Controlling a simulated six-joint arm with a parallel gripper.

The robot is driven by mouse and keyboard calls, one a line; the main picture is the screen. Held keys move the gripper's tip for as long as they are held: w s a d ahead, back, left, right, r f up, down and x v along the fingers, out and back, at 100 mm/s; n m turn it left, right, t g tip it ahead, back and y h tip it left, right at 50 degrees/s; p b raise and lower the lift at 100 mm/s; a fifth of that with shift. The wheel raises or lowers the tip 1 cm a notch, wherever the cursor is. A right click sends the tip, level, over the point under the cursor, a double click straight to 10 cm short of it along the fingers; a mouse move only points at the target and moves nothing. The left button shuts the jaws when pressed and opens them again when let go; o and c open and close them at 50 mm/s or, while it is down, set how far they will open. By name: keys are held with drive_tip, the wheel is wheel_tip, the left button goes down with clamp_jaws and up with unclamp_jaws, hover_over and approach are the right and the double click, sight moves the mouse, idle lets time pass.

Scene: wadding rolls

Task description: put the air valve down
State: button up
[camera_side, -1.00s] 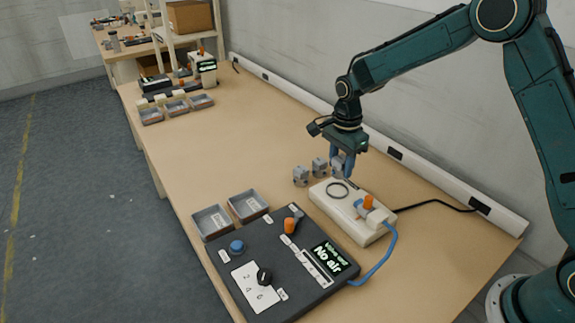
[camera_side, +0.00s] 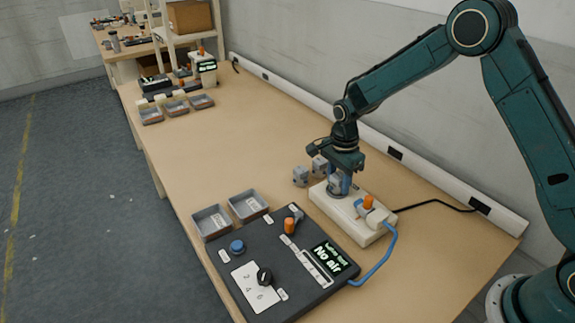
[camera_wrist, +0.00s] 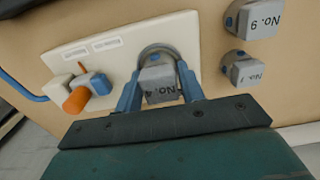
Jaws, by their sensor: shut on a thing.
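My gripper (camera_side: 339,184) is shut on a small grey block marked "No. 4", the air valve (camera_wrist: 159,84), with a blue finger on each side. In the wrist view the valve is over the dark ring (camera_wrist: 158,50) on the white base (camera_wrist: 108,66). The ring's far edge shows behind the valve; the rest is hidden. I cannot tell whether the valve touches the base. In the side view my fingers are low over the far left end of the white base (camera_side: 347,227).
Two similar grey blocks (camera_side: 300,176) (camera_side: 319,166) stand beside the base. An orange knob with a blue clamp (camera_side: 367,204) sits at the base's other end. A dark control panel (camera_side: 262,250) reads "No air".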

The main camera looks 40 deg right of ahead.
sight(339, 175)
drive_tip(key=shift+f, duration=0.1)
drive_tip(key=o, duration=1.1)
drive_tip(key=shift+o, duration=0.2)
wheel_tip(339, 175, up, 14)
drive_tip(key=shift+f, duration=0.15)
idle(0.4)
